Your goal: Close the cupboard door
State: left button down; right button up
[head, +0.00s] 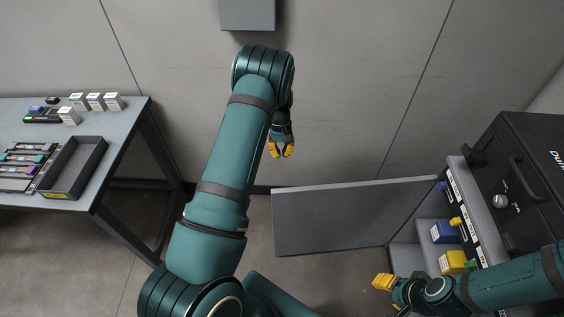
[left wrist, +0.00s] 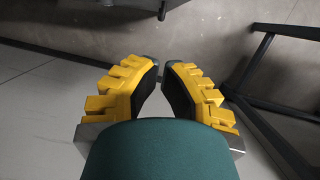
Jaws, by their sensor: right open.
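The cupboard door (head: 335,220) is a flat grey panel in the head view. It stands wide open, reaching out to the left from the grey cupboard (head: 405,256) at the right. My right gripper (head: 378,282), with yellow fingers, is in front of the cupboard opening, below the door in the picture; it is open, and I see nothing in it. My left gripper (head: 282,153) hangs near the back wall, above and apart from the door. The left wrist view shows its fingers (left wrist: 160,68) with a gap between them and nothing held.
Inside the cupboard are a blue box (head: 445,232) and a yellow box (head: 454,262). A black case (head: 525,165) sits on top. A table (head: 120,130) with a dark tray (head: 73,168) and small boxes stands at the left. Floor is clear between table and door.

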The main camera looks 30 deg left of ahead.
pick_arm(q)
jog(key=s+d+f+b, duration=0.1)
jog(key=s+d+f, duration=0.2)
jog(key=f, duration=0.5)
jog(key=shift+s+d, duration=0.4)
jog(key=shift+s, duration=0.45)
jog(key=shift+f, duration=0.1)
